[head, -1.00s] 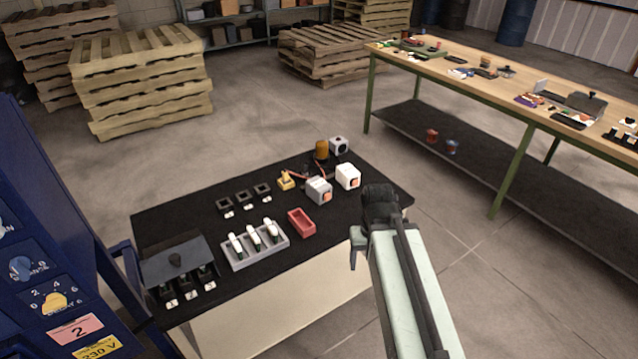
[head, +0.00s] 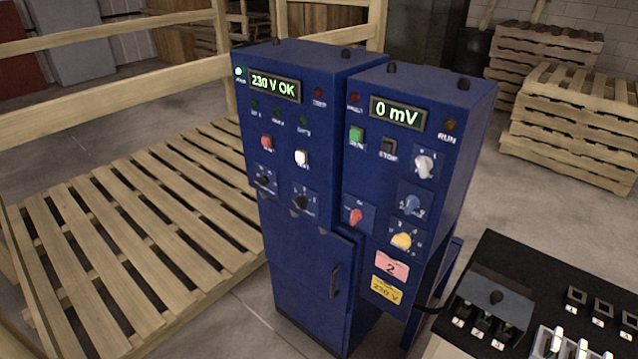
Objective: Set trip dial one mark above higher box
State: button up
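Two tall blue cabinets stand side by side. The right cabinet (head: 476,130) has a display (head: 397,112) reading "0 mV". It carries a white knob (head: 424,165), a blue knob (head: 411,205), a yellow knob (head: 401,240) and a red knob (head: 354,216). The left cabinet (head: 290,245) has a display (head: 275,86) reading "230 V OK" and two black knobs, one on the left (head: 263,181) and one on the right (head: 300,202). The knob labels are too small to read, so I cannot tell which is the trip dial. My gripper is out of view.
A green button (head: 356,135) and a dark button (head: 388,147) sit under the right display. A pink "2" tag (head: 391,267) and yellow "230 V" tag (head: 386,291) are below. A black-topped bench (head: 510,256) stands right. Pallets (head: 120,215) lie left.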

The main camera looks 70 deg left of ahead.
aim_at(263, 181)
jog(key=u, duration=3.6)
jog(key=i, duration=0.5)
jog(key=u, duration=0.9)
jog(key=i, duration=1)
jog(key=z, duration=0.05)
